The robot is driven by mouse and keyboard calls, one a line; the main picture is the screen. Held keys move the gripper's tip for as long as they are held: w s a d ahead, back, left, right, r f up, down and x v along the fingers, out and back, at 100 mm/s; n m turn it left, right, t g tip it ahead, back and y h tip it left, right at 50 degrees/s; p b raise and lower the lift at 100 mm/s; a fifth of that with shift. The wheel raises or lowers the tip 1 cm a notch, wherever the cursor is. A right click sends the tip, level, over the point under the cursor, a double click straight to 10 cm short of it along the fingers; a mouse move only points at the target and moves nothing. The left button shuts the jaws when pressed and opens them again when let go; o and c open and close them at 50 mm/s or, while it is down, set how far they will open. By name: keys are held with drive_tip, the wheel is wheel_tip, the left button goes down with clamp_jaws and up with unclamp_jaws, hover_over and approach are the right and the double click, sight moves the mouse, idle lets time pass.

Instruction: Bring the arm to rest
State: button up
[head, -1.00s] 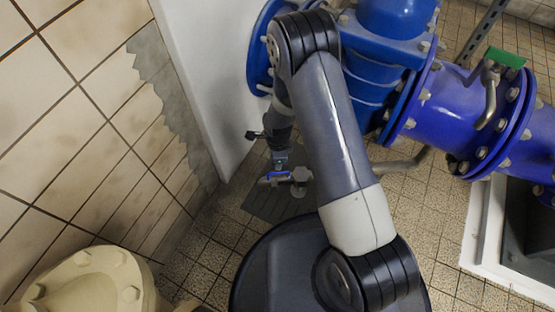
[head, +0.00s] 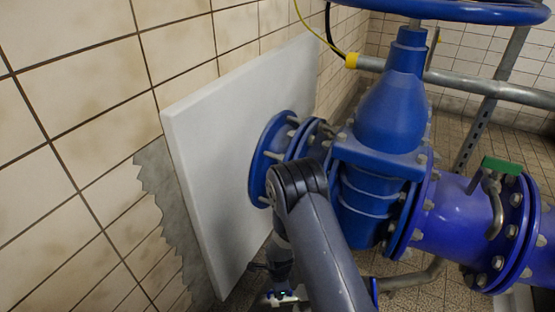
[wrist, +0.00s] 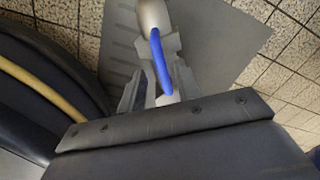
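My arm reaches down in front of the blue valve, and my gripper (head: 280,297) is at the bottom edge of the head view, partly cut off. In the wrist view my gripper (wrist: 158,88) has its two grey fingers apart. A small blue lever (wrist: 161,62) on a pale metal pipe fitting (wrist: 153,15) shows between or just beyond the fingers. I see no clear contact between fingers and lever.
A large blue gate valve (head: 385,130) with a blue handwheel (head: 450,10) stands close to my arm. A blue flanged pipe (head: 450,215) with a green-handled tap (head: 500,166) runs right. A white panel (head: 225,150) stands along the tiled wall at left.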

drive_tip(key=shift+w, duration=0.1)
idle(0.4)
drive_tip(key=shift+w+m, duration=0.1)
drive_tip(key=shift+m, duration=0.2)
wheel_tip(320, 180, up, 8)
drive_tip(key=p, duration=0.3)
wheel_tip(320, 180, down, 9)
drive_tip(key=b, duration=0.3)
drive_tip(key=shift+r+b, duration=0.2)
drive_tip(key=shift+b, duration=0.1)
drive_tip(key=shift+s+r+n+p, duration=0.3)
drive_tip(key=shift+r+n+p, duration=0.05)
drive_tip(key=shift+n+p, duration=0.05)
drive_tip(key=shift+s+d+n, duration=0.1)
drive_tip(key=shift+s+n, duration=0.25)
drive_tip(key=shift+n, duration=0.15)
drive_tip(key=shift+s+d+f, duration=0.1)
